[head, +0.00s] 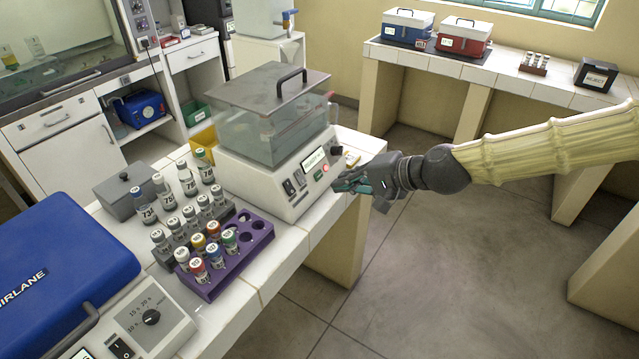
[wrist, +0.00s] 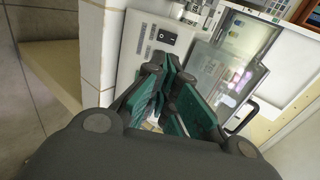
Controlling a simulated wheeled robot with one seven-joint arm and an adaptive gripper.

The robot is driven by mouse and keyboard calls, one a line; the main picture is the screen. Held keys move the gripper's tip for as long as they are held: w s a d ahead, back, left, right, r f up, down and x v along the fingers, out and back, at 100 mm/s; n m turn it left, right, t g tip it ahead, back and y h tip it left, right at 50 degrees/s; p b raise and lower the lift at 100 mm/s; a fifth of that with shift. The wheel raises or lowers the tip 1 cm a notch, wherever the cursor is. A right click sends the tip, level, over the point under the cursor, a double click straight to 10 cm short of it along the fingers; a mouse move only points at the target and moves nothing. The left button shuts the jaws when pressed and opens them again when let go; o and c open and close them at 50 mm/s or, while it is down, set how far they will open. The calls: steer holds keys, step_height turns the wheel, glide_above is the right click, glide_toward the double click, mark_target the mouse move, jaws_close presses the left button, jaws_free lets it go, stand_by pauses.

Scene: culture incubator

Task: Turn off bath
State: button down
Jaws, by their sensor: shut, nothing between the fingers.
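The water bath (head: 276,145) stands on the white tiled bench, with a clear tank, a grey lid with a black handle, and a white base. Its front panel has a small display (head: 314,159), a black rocker switch (head: 289,188), a lit red round button (head: 326,168) and a dark knob (head: 336,151). My gripper (head: 345,186) is shut and empty, in front of the panel near the red button. In the wrist view the bath's panel (wrist: 160,45) with the rocker switch (wrist: 166,37) lies beyond my fingers (wrist: 172,75). Whether the fingertips touch the panel cannot be told.
A purple rack (head: 262,232) and a grey rack of capped vials stand left of the bath. A blue-lidded device (head: 60,260) is at the front left. The floor (head: 420,270) right of the bench is clear. A back bench holds blue and red boxes (head: 463,36).

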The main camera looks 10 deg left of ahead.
mark_target(293, 188)
steer(key=p+x, duration=0.3)
steer(key=x, duration=0.9)
steer(key=shift+w+a+f, duration=0.1)
steer(key=shift+a+f, duration=0.05)
steer(key=shift+a, duration=0.1)
steer(key=shift+w+a+f+p, duration=0.15)
steer(key=shift+a+f+p, duration=0.15)
steer(key=shift+a+p, duration=0.1)
steer(key=shift+f, duration=0.15)
steer(key=shift+a+f+b, duration=0.2)
steer(key=shift+a+b, duration=0.05)
steer(key=shift+b, duration=0.35)
steer(key=shift+r, duration=0.1)
steer(key=shift+r, duration=0.1)
steer(key=shift+r+p, duration=0.55)
steer(key=shift+r, duration=0.15)
steer(key=shift+w, duration=0.1)
